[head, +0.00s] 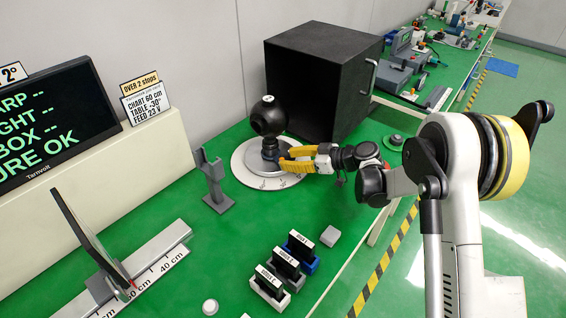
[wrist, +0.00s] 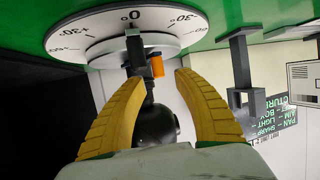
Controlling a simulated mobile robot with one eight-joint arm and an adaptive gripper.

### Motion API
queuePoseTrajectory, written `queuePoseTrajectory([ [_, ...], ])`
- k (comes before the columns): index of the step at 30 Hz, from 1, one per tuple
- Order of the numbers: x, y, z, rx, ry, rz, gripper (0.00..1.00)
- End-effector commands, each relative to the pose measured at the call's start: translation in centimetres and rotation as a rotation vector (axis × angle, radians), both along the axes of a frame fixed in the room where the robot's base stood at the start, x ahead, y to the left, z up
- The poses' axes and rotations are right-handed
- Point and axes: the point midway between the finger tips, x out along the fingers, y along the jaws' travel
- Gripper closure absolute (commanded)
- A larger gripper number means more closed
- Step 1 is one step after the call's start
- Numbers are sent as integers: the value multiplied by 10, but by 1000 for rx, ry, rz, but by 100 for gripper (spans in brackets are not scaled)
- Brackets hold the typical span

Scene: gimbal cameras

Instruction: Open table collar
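A white round table (head: 246,172) with a degree scale stands on the green bench. It also shows at the top of the wrist view (wrist: 75,35), with 0° near the middle. A black ball-shaped gimbal camera (head: 268,116) stands on its post at the table's centre. The ball shows below the post in the wrist view (wrist: 155,125). A small orange piece (wrist: 157,66) sits beside the dark post just above the table; it may be the collar's lever. My gripper (head: 281,160) has yellow fingers spread on either side of it in the wrist view (wrist: 160,79). Contact cannot be told.
A large black box (head: 315,85) stands close behind the table. A grey forked stand (head: 213,180) is to its left. A chart panel on a rail (head: 95,240), blocks in small holders (head: 285,262) and a display (head: 50,120) are nearby.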

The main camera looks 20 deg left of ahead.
Motion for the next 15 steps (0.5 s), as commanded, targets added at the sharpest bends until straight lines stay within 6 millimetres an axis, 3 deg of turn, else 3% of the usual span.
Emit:
queuePoseTrajectory([
  [6, 4, 24, -11, -1, -1, 0, 62],
  [15, 5, 28, -11, -1, 0, -1, 62],
])
